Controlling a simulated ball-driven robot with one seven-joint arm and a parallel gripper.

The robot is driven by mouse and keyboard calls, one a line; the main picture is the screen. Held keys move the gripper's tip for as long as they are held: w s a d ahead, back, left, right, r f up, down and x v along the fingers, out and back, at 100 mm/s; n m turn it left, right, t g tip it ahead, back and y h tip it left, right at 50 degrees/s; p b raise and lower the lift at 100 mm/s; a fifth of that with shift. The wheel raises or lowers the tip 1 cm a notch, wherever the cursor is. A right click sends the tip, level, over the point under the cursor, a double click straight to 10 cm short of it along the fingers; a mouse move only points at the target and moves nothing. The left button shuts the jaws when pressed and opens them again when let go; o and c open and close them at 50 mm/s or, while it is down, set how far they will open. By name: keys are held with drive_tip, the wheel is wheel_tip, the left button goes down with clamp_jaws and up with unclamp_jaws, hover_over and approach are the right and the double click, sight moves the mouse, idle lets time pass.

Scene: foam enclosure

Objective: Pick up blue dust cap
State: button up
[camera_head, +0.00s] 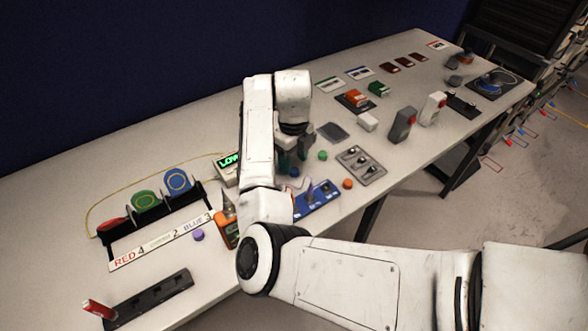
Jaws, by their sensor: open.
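A small blue round piece (294,172), which looks like the blue dust cap, is on the white table just below my gripper (293,160). Arm links and the gripper hide part of the area around it. My gripper points down over the table's middle with its jaws open. I cannot tell whether the fingers touch the blue piece. A green cap (323,155) and an orange cap (347,183) lie to the right. A purple cap (198,236) lies to the left, by the labelled rack.
A blue panel with posts (318,198) stands close in front of the gripper. A grey panel with knobs (361,165) is right of it. The table's back left is clear.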

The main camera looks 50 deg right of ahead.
sight(294, 170)
drive_tip(key=shift+d+f, duration=0.1)
drive_tip(key=shift+f, duration=1.6)
clamp_jaws()
drive_tip(key=shift+r, duration=0.1)
